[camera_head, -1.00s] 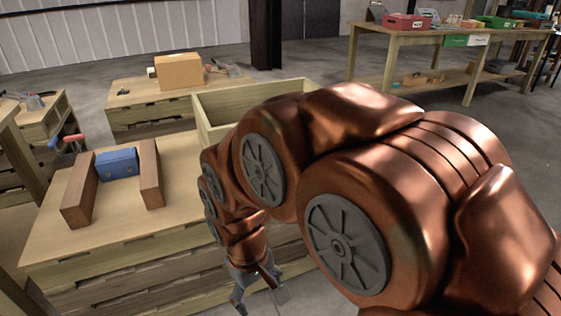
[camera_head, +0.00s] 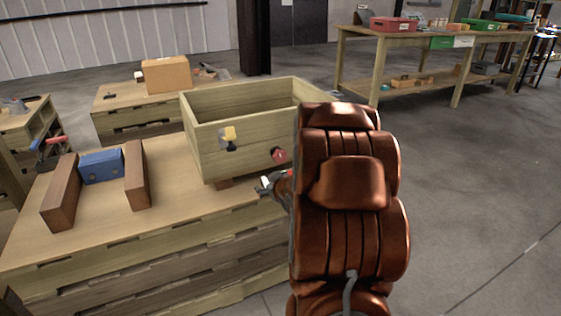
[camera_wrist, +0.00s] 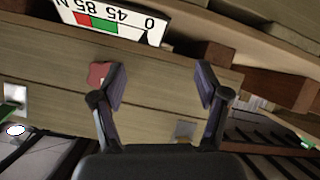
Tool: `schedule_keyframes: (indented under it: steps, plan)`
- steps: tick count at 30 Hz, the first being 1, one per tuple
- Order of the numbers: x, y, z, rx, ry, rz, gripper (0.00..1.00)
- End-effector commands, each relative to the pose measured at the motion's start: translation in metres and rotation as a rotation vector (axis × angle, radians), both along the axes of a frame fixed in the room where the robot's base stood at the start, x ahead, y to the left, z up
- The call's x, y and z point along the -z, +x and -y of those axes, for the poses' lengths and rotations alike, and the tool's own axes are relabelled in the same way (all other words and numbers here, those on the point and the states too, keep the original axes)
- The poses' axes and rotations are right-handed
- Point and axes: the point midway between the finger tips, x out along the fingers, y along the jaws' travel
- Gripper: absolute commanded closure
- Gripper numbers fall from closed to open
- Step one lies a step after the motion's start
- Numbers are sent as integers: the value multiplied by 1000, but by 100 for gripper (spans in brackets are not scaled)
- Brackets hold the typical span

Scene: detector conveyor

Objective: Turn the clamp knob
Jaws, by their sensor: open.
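A red knob (camera_head: 279,155) sits on the front wall of a wooden box, near its right end. In the wrist view a red part (camera_wrist: 98,74), which looks like the same knob, shows beside and partly behind the left finger. My gripper (camera_wrist: 160,87) is open and empty, with bare box wall between its fingers. In the head view my gripper (camera_head: 266,186) is just below the knob, partly hidden by my arm. I cannot tell whether a finger touches the knob.
The wooden box (camera_head: 212,158) stands on the workbench (camera_head: 175,200). A yellow-and-grey fitting (camera_head: 229,138) is on its front wall. A blue block (camera_head: 101,167) stands between two brown blocks. A gauge plate (camera_wrist: 115,20) shows in the wrist view. Floor to the right is clear.

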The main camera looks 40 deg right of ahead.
Motion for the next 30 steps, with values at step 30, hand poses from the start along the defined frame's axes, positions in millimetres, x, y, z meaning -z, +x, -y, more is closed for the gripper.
schedule_keyframes:
  steps: [30]
  plan:
    - [-25,30,88,-27,-101,473,25]
